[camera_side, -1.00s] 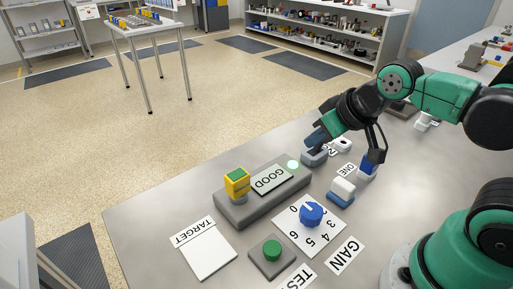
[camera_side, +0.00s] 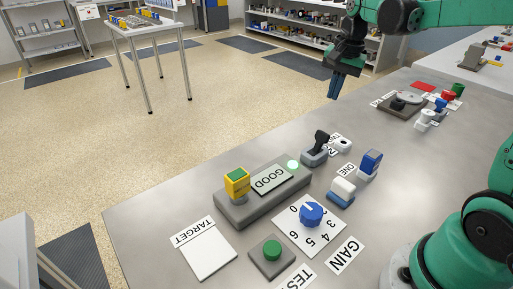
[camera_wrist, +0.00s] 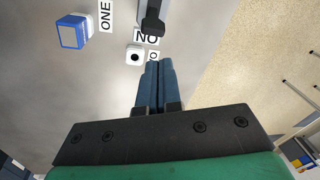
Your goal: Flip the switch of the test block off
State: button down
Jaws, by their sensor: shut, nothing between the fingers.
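The test block (camera_side: 250,207) is a long grey base with a GOOD plate (camera_side: 272,179), a pale lit lamp (camera_side: 293,165) and a yellow part with a green top (camera_side: 237,183). At its far end stands a switch with a black lever (camera_side: 320,141) on a grey base (camera_side: 314,158). The lever leans up and toward the back right. It also shows at the top of the wrist view (camera_wrist: 152,22). My gripper (camera_side: 335,90) is shut and empty, raised high beyond the switch and apart from it. Its blue fingers show in the wrist view (camera_wrist: 159,64).
A white piece with a hole (camera_side: 342,145) and a partly readable label sit beside the switch. A blue block (camera_side: 371,162), a white-and-blue block (camera_side: 342,191), a blue dial (camera_side: 311,213) and a green button (camera_side: 271,250) stand nearby. The table's far right holds several small parts.

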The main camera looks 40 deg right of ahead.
aim_at(318, 145)
jog(key=d+f+m+g+y, duration=0.1)
jog(key=d+f+m, duration=0.1)
jog(key=d+m, duration=0.2)
jog(key=d, duration=0.2)
jog(key=shift+w+d+f+m+g, duration=0.15)
jog(key=shift+d+f+m+g, duration=0.1)
jog(key=shift+d+m+g, duration=0.05)
jog(key=f, duration=0.6)
jog(key=a+f, duration=0.1)
jog(key=f, duration=0.3)
jog(key=shift+a+r, duration=0.3)
jog(key=shift+a, duration=0.3)
jog(key=shift+a+r, duration=0.25)
jog(key=shift+a, duration=0.35)
jog(key=shift+a+r, duration=0.3)
jog(key=shift+a, duration=0.3)
